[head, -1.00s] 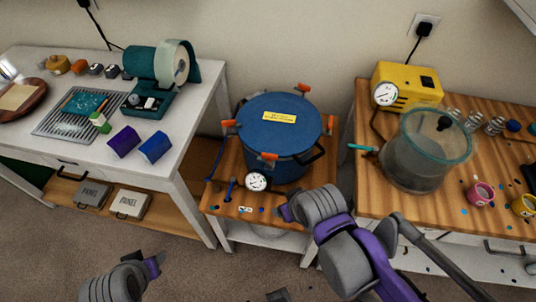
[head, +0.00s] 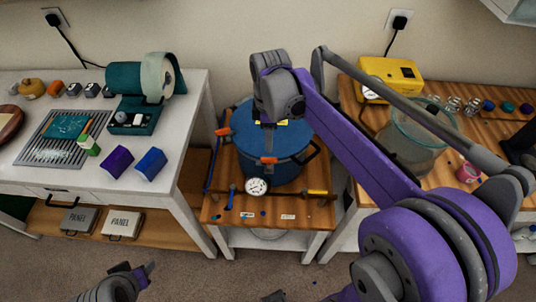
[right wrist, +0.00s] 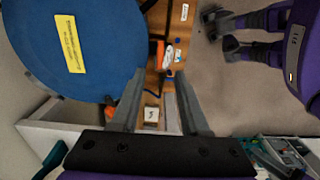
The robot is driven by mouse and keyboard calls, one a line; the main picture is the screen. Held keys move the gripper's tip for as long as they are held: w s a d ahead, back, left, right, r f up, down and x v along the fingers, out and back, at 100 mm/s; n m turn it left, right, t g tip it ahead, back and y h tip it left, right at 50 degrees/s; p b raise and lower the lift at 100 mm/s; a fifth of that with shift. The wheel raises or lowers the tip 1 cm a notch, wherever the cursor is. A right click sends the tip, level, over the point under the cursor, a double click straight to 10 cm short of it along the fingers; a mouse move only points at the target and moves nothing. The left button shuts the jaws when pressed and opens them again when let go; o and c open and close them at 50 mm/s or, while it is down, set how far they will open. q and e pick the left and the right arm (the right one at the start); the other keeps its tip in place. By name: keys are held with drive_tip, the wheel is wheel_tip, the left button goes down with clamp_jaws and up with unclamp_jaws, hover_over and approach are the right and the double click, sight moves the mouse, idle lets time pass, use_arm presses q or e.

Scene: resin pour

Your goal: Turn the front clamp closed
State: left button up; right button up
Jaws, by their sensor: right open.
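The blue pressure pot (head: 297,138) stands on a low wooden stand, its lid on. The orange front clamp (head: 269,160) sits on the rim facing me; another orange clamp (head: 222,132) is on the left. The other clamps are hidden behind my right arm in the head view. My right gripper (right wrist: 161,72) is open and empty above the pot's front side, its fingers pointing down. In the right wrist view an orange handle (right wrist: 159,48) shows just beyond the fingertips, not between them. My left gripper (head: 138,270) is open and empty, low over the floor.
A pressure gauge (head: 257,187) and small valve handles sit on the stand before the pot. A white table (head: 185,125) stands left; a wooden table (head: 348,120) with a clear chamber (head: 395,150) and yellow pump (head: 395,72) stands right.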

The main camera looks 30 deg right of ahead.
sight(269, 158)
wheel_tip(269, 158, down, 8)
drive_tip(key=shift+f, duration=0.15)
idle(0.3)
clamp_jaws()
